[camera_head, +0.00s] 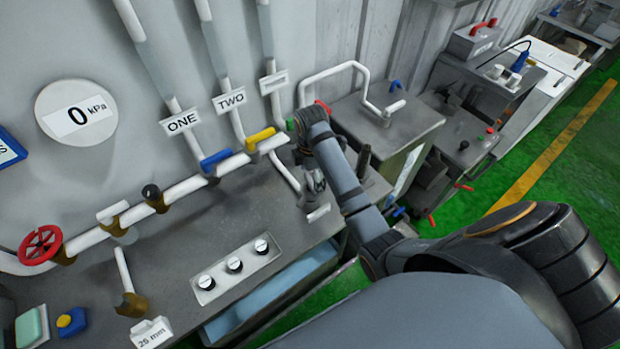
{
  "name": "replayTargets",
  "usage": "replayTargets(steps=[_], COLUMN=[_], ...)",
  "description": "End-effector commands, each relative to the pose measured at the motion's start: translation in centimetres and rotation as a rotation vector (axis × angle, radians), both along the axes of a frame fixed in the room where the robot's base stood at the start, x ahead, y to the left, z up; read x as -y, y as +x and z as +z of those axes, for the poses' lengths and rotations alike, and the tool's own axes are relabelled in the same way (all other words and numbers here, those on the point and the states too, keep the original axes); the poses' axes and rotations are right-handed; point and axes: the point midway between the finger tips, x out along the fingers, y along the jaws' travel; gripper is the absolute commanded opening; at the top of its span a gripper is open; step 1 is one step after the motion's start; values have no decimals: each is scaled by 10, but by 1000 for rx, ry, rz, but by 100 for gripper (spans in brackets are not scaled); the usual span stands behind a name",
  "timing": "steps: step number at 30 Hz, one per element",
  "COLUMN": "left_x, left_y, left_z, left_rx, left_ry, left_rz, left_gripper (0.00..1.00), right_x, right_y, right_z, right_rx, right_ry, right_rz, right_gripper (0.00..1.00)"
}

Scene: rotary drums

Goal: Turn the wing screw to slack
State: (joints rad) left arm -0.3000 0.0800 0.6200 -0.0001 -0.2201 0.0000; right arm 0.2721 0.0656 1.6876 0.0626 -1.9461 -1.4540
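My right arm reaches in from the lower right, over the grey workbench (225,222). Its gripper (314,186) points down near the bench's right end, by the white pipe below the yellow lever. The gripper is small and partly covered by its own wrist, so I cannot tell whether its fingers are open or shut. I cannot make out a wing screw for certain; it may be hidden behind the gripper. A small white label (319,214) lies just below the fingers. My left gripper is not in view.
White pipes along the wall carry a red handwheel (40,244), a blue lever (215,160) and a yellow lever (260,138). A three-knob panel (233,266) sits on the bench. A gauge (77,113) reads 0 kPa. A grey cabinet (385,122) stands right of the gripper.

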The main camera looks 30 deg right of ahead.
Motion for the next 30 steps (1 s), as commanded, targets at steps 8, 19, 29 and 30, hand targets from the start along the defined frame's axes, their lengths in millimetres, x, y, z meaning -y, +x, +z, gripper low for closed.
replayTargets(steps=[8, 19, 29, 30], left_x=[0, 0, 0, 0], left_y=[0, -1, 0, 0], left_z=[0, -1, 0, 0], left_rx=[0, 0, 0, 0], left_ry=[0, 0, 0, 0], left_rz=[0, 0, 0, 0], left_gripper=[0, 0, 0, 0], right_x=[-1, -2, -2, -2], right_y=[-2, -3, -3, -3], right_z=[-3, -4, -4, -4], right_rx=[-10, -12, -11, -12], right_ry=[4, 5, 8, 10], right_rz=[1, -23, -501, -577], right_gripper=[98, 98, 98, 98])
